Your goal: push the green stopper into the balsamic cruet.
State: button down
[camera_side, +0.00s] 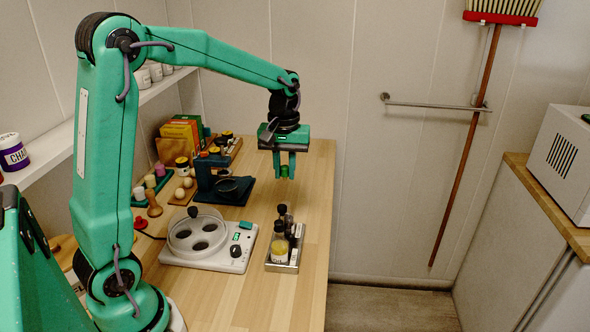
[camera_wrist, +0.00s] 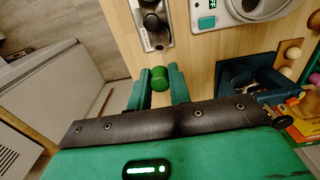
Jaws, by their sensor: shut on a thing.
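My gripper (camera_side: 285,174) is shut on the green stopper (camera_side: 285,170) and holds it in the air above the far part of the wooden worktop. In the wrist view the stopper (camera_wrist: 159,78) sits between the two green fingers near their tips. A metal caddy (camera_side: 291,266) stands nearer the side camera, below the gripper's height, holding several dark-topped bottles (camera_side: 289,221) and a yellow-filled jar (camera_side: 279,247). The caddy also shows at the top of the wrist view (camera_wrist: 158,43). I cannot tell which bottle is the balsamic cruet; the stopper is apart from all of them.
A white appliance with a clear round bowl (camera_side: 232,262) stands just left of the caddy.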

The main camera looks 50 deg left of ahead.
jog(key=shift+f, duration=0.15)
jog(key=shift+f, duration=3)
jog(key=shift+f, duration=0.6)
dwell(0.7)
jog(key=c, duration=0.7)
grip_release()
jog(key=shift+r, duration=0.1)
jog(key=shift+r, duration=3.4)
